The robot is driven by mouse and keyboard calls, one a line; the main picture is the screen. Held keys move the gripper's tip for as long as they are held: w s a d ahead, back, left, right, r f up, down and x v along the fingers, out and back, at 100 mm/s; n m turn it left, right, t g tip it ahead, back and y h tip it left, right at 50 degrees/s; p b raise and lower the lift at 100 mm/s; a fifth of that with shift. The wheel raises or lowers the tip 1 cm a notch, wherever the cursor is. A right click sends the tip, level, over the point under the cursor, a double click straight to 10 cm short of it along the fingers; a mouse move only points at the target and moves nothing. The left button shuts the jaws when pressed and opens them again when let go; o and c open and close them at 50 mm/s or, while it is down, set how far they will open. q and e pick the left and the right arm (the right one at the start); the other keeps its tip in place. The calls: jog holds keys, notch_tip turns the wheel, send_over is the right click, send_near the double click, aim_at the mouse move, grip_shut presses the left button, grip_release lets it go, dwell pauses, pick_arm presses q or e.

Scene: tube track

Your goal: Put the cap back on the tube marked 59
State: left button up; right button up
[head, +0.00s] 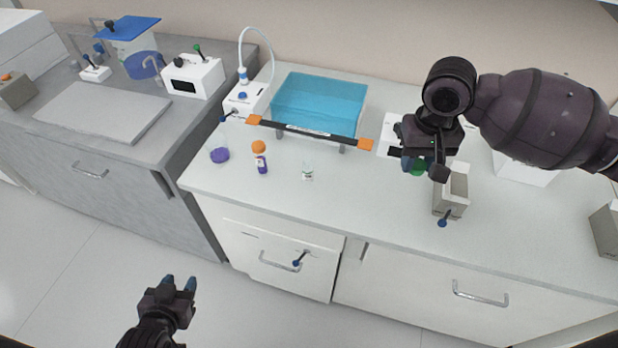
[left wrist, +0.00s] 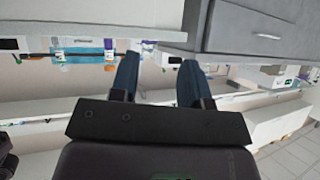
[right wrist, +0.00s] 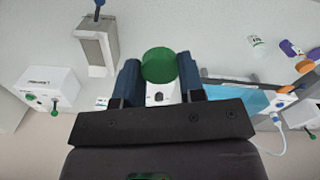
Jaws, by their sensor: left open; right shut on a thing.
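My right gripper (head: 421,165) is shut on a green cap (right wrist: 159,66), held above the right part of the white counter; the cap partly shows in the head view (head: 418,169). A small white vial (head: 307,171) stands on the counter left of that gripper; it also shows in the right wrist view (right wrist: 256,42). No label reads clearly enough to find 59. My left gripper (head: 179,284) is open and empty, low in front of the counter.
A black bar with orange ends (head: 310,132) crosses in front of a blue translucent box (head: 320,103). A grey block (head: 451,192) stands close by my right gripper. A white device with a hose (head: 245,98) is at the back left. The counter's front middle is clear.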

pick_arm(q)
jog(key=shift+w, duration=0.1)
